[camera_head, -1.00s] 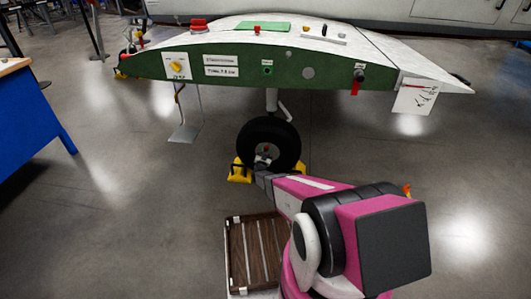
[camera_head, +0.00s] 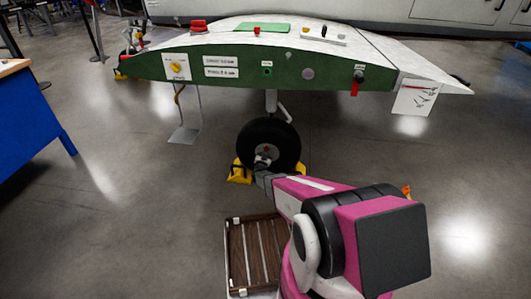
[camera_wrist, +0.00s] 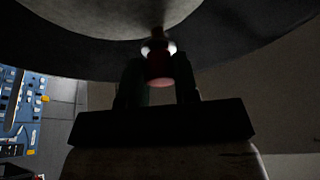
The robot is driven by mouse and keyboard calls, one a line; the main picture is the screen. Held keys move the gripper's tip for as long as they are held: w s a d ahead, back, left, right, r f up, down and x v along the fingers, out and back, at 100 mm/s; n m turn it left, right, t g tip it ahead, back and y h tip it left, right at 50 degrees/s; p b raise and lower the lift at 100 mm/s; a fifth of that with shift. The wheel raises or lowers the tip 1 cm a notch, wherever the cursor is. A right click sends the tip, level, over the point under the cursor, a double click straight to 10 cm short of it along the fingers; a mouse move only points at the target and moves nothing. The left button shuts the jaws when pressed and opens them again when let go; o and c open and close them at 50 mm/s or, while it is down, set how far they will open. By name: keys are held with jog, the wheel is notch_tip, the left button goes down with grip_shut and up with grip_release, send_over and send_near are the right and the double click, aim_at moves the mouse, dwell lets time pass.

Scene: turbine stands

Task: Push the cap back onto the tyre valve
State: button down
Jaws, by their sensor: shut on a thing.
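The black tyre (camera_head: 268,137) stands under the green-sided wing panel. Its grey hub (camera_wrist: 150,15) fills the top of the wrist view. My gripper (camera_wrist: 159,80) is shut on the red cap (camera_wrist: 158,66), one dark finger on each side. It shows small in front of the hub in the head view (camera_head: 263,168). A shiny metal part (camera_wrist: 158,46), apparently the tyre valve, is right at the cap's far end. I cannot tell whether the cap is seated on it, as the picture is dark there.
Yellow chocks (camera_head: 240,172) flank the tyre. A brown slatted crate (camera_head: 237,262) lies on the floor left of my arm. The wing panel (camera_head: 255,70) hangs above. A blue bench (camera_head: 35,110) stands at the left. The floor at the right is clear.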

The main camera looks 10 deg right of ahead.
jog(key=shift+w+d, duration=0.1)
jog(key=shift+w, duration=0.45)
jog(key=c, duration=0.9)
grip_release()
jog(key=shift+c, duration=0.2)
jog(key=o, duration=0.3)
jog(key=shift+s, duration=0.2)
jog(key=shift+s, duration=0.1)
